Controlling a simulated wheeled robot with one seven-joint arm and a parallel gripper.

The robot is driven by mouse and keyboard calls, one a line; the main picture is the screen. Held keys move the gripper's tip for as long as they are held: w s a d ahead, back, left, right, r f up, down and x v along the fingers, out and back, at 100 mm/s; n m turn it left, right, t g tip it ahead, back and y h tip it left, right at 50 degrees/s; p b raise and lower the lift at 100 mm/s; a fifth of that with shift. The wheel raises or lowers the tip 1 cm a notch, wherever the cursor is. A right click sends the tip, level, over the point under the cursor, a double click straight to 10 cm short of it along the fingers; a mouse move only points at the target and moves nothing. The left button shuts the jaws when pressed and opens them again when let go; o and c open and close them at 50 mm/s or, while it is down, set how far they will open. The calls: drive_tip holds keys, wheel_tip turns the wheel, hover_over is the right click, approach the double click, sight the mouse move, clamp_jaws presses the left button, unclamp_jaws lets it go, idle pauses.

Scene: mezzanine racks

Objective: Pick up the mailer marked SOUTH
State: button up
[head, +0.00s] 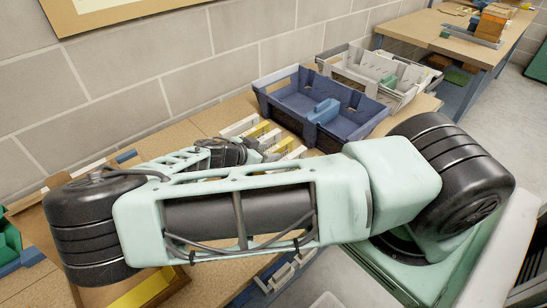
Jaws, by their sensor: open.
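Several flat white and yellow pieces (262,131), which may be mailers, lie in a row on the wooden bench behind my arm. Their markings are too small to read, so I cannot tell which one is marked SOUTH. My gripper (262,154) shows only in part behind my pale green arm, close to these pieces. It is open, and I see nothing held in it. The arm hides the lower part of the row, and I cannot tell whether the gripper touches any piece.
A dark blue divided bin (277,101) holds a lighter blue object (323,111). A grey bin (351,67) stands behind it. A brown tray with a yellow piece (143,289) shows at the lower left. A block wall (150,75) runs behind the bench. Another bench (455,42) stands at the upper right.

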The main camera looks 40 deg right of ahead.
sight(272, 150)
drive_tip(key=shift+p+x, duration=0.8)
drive_tip(key=shift+x, duration=1.15)
drive_tip(key=shift+w, duration=0.2)
clamp_jaws()
drive_tip(key=shift+r, duration=0.1)
